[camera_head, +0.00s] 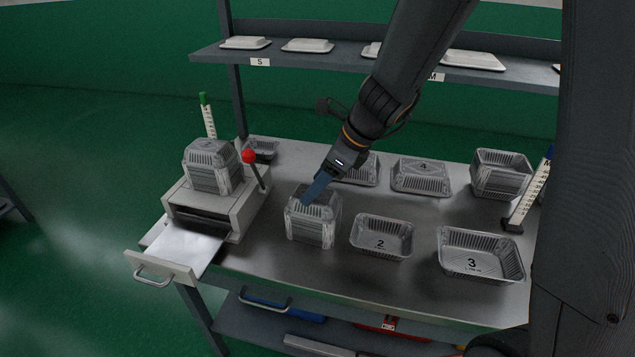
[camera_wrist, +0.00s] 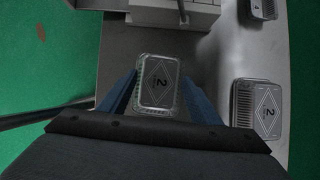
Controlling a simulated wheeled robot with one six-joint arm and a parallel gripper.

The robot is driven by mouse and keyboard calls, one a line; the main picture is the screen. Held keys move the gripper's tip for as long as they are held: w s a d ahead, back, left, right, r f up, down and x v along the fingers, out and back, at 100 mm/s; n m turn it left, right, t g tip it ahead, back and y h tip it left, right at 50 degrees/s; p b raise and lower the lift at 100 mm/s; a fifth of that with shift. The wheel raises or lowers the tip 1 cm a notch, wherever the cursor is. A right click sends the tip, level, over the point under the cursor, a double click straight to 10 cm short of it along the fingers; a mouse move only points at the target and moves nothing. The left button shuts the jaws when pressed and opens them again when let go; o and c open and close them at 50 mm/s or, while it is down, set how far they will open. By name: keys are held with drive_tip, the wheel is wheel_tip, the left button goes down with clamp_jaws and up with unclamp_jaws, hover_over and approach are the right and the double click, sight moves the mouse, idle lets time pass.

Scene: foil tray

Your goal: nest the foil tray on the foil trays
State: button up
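A stack of silver foil trays (camera_head: 313,232) stands on the steel table, left of centre. In the wrist view the top tray (camera_wrist: 160,83) of this stack shows a "2" in a diamond on its floor. My gripper (camera_head: 312,195) is pointed down at the stack. In the wrist view my gripper (camera_wrist: 160,80) is open, with one blue finger on either side of the top tray. I cannot tell whether the fingers touch its rim. A single foil tray marked 2 (camera_head: 382,241) sits right of the stack; it also shows in the wrist view (camera_wrist: 257,110).
A larger tray marked 3 (camera_head: 481,256) is at front right. A tray marked 4 (camera_head: 421,176) and another stack (camera_head: 501,174) are behind. A press-like machine (camera_head: 213,213) with a red-knobbed lever, an open drawer (camera_head: 177,250) and trays on top (camera_head: 213,166) stands left.

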drive_tip(key=shift+o, duration=1.3)
drive_tip(key=v, duration=0.7)
drive_tip(key=shift+d+r, duration=0.15)
drive_tip(key=shift+r, duration=0.2)
drive_tip(key=shift+s, duration=0.1)
drive_tip(key=s+d+f+n+h, duration=0.2)
drive_tip(key=s+d+n, duration=0.3)
drive_tip(key=n, duration=0.6)
drive_tip(key=s+d+f+n+g+h, duration=0.1)
drive_tip(key=s+d+f+n+h, duration=0.2)
drive_tip(key=s+d+f+n, duration=0.2)
drive_tip(key=s+n, duration=0.3)
drive_tip(key=n, duration=0.3)
drive_tip(key=shift+d+f+n, duration=0.3)
drive_tip(key=shift+n, duration=0.1)
drive_tip(key=shift+c, duration=0.4)
